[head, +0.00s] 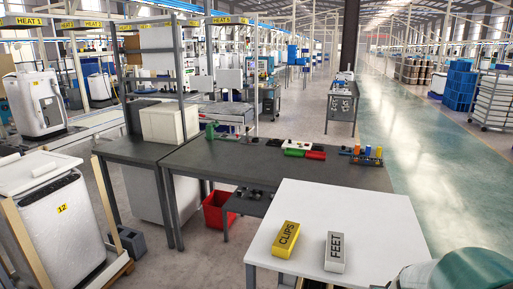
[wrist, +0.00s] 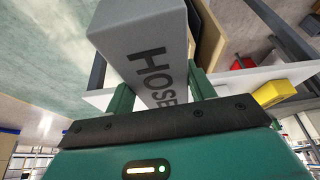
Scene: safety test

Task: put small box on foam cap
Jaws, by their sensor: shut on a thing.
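My gripper (wrist: 163,92) is shut on a grey box marked HOSE (wrist: 140,42), with one green finger on each side of it in the wrist view. The held box is not visible in the head view. A white slab that looks like the foam cap (head: 30,179) lies on top of the white appliance marked 12 (head: 62,220), at the left of the head view. A small pale piece (head: 44,169) rests on the slab. My gripper's fingers are out of the head view, so their distance from the slab cannot be told.
A white table (head: 370,225) bears a yellow CLIPS box (head: 286,239) and a grey FEET box (head: 335,252). Behind it, a dark bench (head: 225,165) holds coloured parts. A red bin (head: 217,210) stands between appliance and table. The aisle floor (head: 425,150) at right is clear.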

